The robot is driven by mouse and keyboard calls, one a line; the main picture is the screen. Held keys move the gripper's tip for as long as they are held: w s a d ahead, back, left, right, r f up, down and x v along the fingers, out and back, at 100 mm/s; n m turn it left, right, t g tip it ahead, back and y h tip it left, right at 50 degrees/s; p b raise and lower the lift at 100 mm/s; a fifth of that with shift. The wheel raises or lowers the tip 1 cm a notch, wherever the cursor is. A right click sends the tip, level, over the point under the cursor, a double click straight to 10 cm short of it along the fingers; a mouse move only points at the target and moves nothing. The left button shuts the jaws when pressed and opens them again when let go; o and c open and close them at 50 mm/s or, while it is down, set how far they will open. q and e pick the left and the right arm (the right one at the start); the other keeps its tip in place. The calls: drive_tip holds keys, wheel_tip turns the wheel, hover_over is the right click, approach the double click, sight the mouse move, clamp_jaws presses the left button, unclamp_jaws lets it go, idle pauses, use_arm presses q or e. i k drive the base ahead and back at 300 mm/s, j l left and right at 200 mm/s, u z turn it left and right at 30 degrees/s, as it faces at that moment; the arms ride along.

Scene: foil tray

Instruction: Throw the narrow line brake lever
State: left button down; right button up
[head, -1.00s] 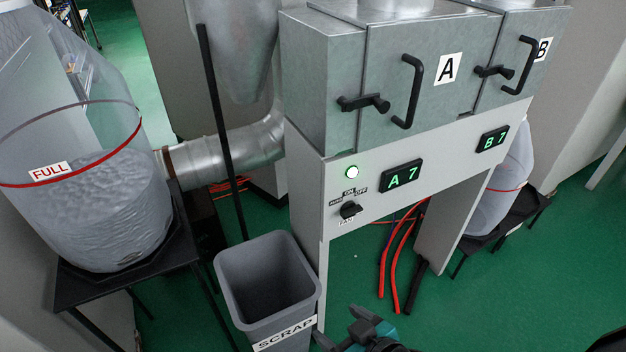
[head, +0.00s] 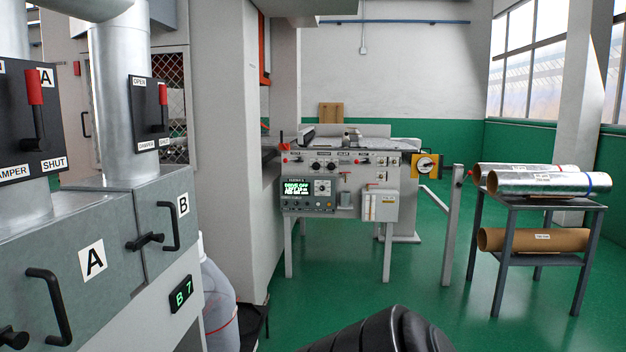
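A grey line machine (head: 300,172) stands across the floor in the middle of the head view. Its front has knobs, small levers, and a green display (head: 296,187) that seems to read "DRIVE OFF". A grey post (head: 453,215) stands at its right end, with a small red knob (head: 468,173) beside its top. I cannot tell which handle is the narrow line brake lever, as any label is too small to read. Neither gripper is in view. A black rounded part at the bottom edge is likely my own arm.
Cabinets A (head: 60,255) and B (head: 158,208), with black handles and red-gripped damper levers, fill the left. A yellow rotary switch box (head: 427,166) is right of the machine. A rack (head: 512,200) with foil rolls stands at right. Green floor between is clear.

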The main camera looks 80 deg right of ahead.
sight(470, 173)
drive_tip(key=z, duration=3.45)
drive_tip(key=i+j+u, duration=0.2)
drive_tip(key=i, duration=0.2)
drive_tip(key=i+j+u, duration=0.15)
drive_tip(key=i, duration=0.25)
drive_tip(key=i+j, duration=0.1)
drive_tip(key=i, duration=0.55)
drive_tip(key=i+j+z, duration=0.1)
drive_tip(key=i, duration=0.6)
drive_tip(key=i+l+z, duration=0.1)
drive_tip(key=i+z, duration=0.2)
drive_tip(key=i, duration=1.05)
drive_tip(key=i+l+u, duration=0.25)
drive_tip(key=u, duration=0.15)
drive_tip(key=i+l+u, duration=0.55)
drive_tip(key=l+u, duration=0.25)
drive_tip(key=i+l+u, duration=0.15)
drive_tip(key=l+u, duration=0.25)
